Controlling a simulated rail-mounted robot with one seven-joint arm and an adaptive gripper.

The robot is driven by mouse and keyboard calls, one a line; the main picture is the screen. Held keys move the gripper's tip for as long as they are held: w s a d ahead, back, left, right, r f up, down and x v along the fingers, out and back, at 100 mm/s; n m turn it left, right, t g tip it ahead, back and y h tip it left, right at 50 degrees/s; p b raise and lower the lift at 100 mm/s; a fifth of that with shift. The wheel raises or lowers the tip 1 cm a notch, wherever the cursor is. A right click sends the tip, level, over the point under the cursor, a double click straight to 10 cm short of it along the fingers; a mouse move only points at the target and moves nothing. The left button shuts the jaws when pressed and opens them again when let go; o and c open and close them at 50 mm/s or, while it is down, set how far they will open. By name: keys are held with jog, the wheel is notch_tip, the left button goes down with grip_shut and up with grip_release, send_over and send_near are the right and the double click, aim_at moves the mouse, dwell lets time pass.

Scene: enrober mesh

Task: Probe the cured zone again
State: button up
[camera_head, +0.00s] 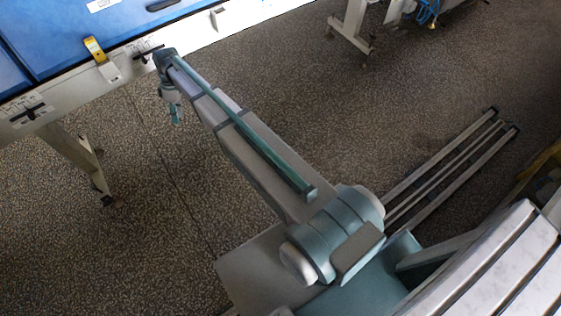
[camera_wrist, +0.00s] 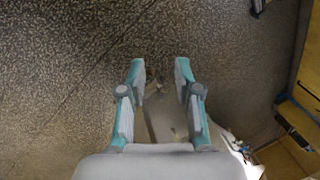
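My gripper (camera_head: 174,112) hangs at the far end of my outstretched arm, in front of the white machine rail and above the floor. In the wrist view its two teal and grey fingers (camera_wrist: 160,72) are apart, with only floor and grey parts behind the gap. A yellow handheld tool (camera_head: 95,47), possibly the probe, sits upright at a pale holder (camera_head: 109,71) on the rail, to the left of my gripper and apart from it. I cannot make out which part is the cured zone.
The machine has blue panels (camera_head: 150,22) above a white rail (camera_head: 70,98). A black latch-like fitting (camera_head: 33,111) is on the rail. A machine leg (camera_head: 82,160) stands below. Another pale stand (camera_head: 351,27) is at the back. The speckled floor (camera_head: 300,95) between is open.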

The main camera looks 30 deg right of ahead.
jog(key=s+d+f+m+g+h, duration=0.1)
jog(key=s+d+f+m, duration=0.25)
jog(key=s+f, duration=0.65)
jog(key=s+d+f+m+g, duration=0.15)
jog(key=s+d+f, duration=0.4)
jog(key=s, duration=0.85)
jog(key=s+d+f+m+g, duration=0.1)
jog(key=s+f+m, duration=0.2)
jog(key=s, duration=1.1)
jog(key=s+d+f+m+g+h, duration=0.1)
jog(key=s+d+f+m, duration=0.1)
jog(key=s, duration=1.2)
jog(key=shift+d+f+m+h, duration=0.3)
jog(key=shift+f+m, duration=0.1)
jog(key=shift+f, duration=0.2)
notch_tip(320, 180, down, 23)
jog(key=b, duration=2.3)
